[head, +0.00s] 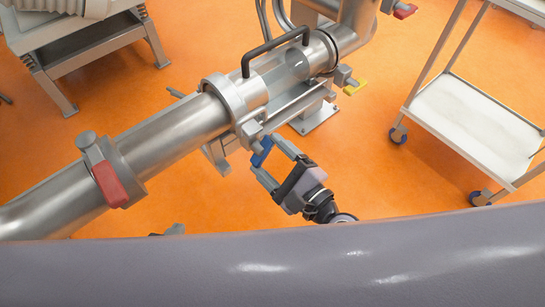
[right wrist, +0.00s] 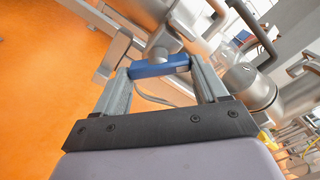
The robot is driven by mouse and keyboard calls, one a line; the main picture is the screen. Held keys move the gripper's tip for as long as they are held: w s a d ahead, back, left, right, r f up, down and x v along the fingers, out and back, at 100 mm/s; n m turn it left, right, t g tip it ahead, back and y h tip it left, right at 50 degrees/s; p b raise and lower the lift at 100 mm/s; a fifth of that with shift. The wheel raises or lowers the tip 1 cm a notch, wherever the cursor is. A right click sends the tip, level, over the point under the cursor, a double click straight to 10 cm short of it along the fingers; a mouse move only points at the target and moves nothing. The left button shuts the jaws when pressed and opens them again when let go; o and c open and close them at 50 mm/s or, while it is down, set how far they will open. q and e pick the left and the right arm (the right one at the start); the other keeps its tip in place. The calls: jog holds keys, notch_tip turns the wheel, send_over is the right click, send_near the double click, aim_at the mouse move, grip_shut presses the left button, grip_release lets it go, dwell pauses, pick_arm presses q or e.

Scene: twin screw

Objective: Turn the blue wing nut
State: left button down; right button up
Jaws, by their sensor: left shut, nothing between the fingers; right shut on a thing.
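The blue wing nut (head: 262,152) sits on the lower side of the clamp ring on the steel pipe. In the right wrist view the wing nut (right wrist: 160,67) spans the gap between the fingertips. My right gripper (head: 264,154) is shut on it, with one finger at each end of the blue bar. My left gripper (head: 174,230) barely shows at the grey edge at the bottom. It is shut and empty, mostly hidden, and well away from the wing nut.
The steel pipe (head: 178,134) runs diagonally, with a glass section (head: 288,67) and black handle. A wheeled trolley (head: 470,125) stands right. Orange floor lies open between.

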pick_arm(q)
jog(key=shift+f, duration=0.1)
pick_arm(e)
jog(key=shift+m, duration=0.6)
pick_arm(q)
jog(key=shift+d+r, duration=0.15)
jog(key=shift+r, duration=0.05)
jog(key=shift+w, duration=0.1)
pick_arm(e)
jog(key=o, duration=1.1)
jog(key=shift+c, duration=0.2)
jog(key=shift+s, duration=0.1)
pick_arm(q)
jog(key=shift+w+d+r+m+t+b, duration=0.35)
jog(key=shift+w+d+b, duration=0.15)
jog(key=shift+b, duration=0.3)
pick_arm(e)
jog(key=v, duration=0.7)
